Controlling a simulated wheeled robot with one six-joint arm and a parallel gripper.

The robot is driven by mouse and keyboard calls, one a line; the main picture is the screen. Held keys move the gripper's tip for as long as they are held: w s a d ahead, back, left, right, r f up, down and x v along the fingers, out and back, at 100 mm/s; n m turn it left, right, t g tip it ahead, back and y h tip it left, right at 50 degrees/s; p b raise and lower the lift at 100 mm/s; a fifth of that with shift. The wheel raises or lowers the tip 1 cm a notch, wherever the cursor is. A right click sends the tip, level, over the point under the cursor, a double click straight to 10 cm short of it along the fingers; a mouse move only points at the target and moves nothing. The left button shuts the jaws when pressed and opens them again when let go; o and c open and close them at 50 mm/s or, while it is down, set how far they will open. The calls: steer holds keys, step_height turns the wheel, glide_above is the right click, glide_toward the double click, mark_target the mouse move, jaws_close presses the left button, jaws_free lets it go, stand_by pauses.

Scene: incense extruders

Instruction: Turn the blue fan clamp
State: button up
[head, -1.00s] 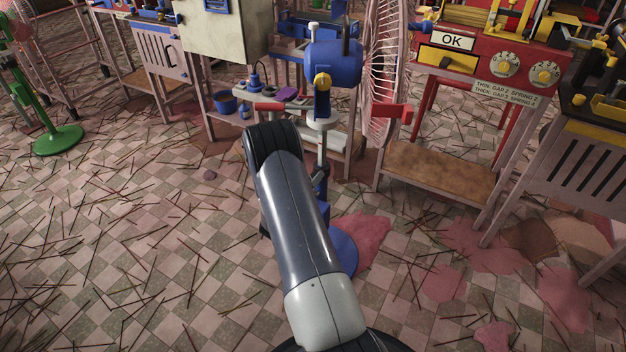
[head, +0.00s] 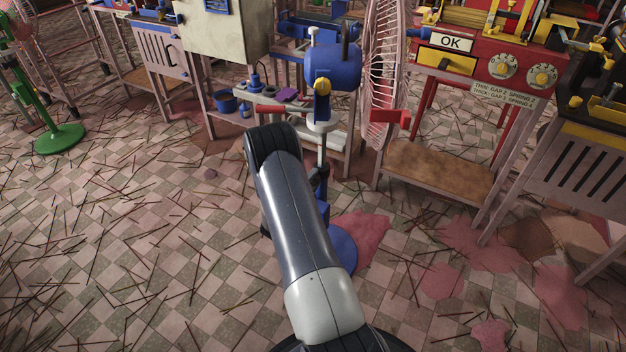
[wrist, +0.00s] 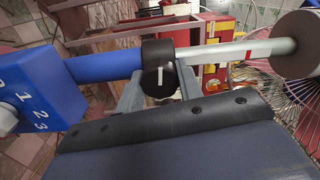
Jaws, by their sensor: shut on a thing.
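The blue fan stands behind my arm in the head view, with its blue motor head (head: 332,68), pink wire guard (head: 382,75) and round blue base (head: 342,246). The clamp has a black knob with a white mark. My gripper (wrist: 158,88) has its grey fingers on either side of the knob, shut on it.
A blue block with numbers (wrist: 38,92) is at the wrist view's left. Behind the fan stand a cream cabinet (head: 220,35) and a red machine marked OK (head: 480,62). A green fan (head: 58,138) is far left. Sticks litter the tiled floor.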

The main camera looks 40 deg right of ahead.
steer(key=shift+n+p, duration=0.3)
steer(key=shift+n, duration=1.2)
steer(key=o, duration=1)
steer(key=p+v, duration=0.1)
steer(key=v, duration=1)
steer(key=shift+f+p, duration=0.1)
steer(key=shift+p, duration=0.3)
steer(key=shift+w+d, duration=0.1)
steer(key=shift+d, duration=0.1)
steer(key=b+x, duration=0.2)
steer(key=x, duration=0.8)
steer(key=shift+w+d, duration=0.15)
steer(key=shift+d, duration=0.2)
steer(key=shift+a, duration=0.1)
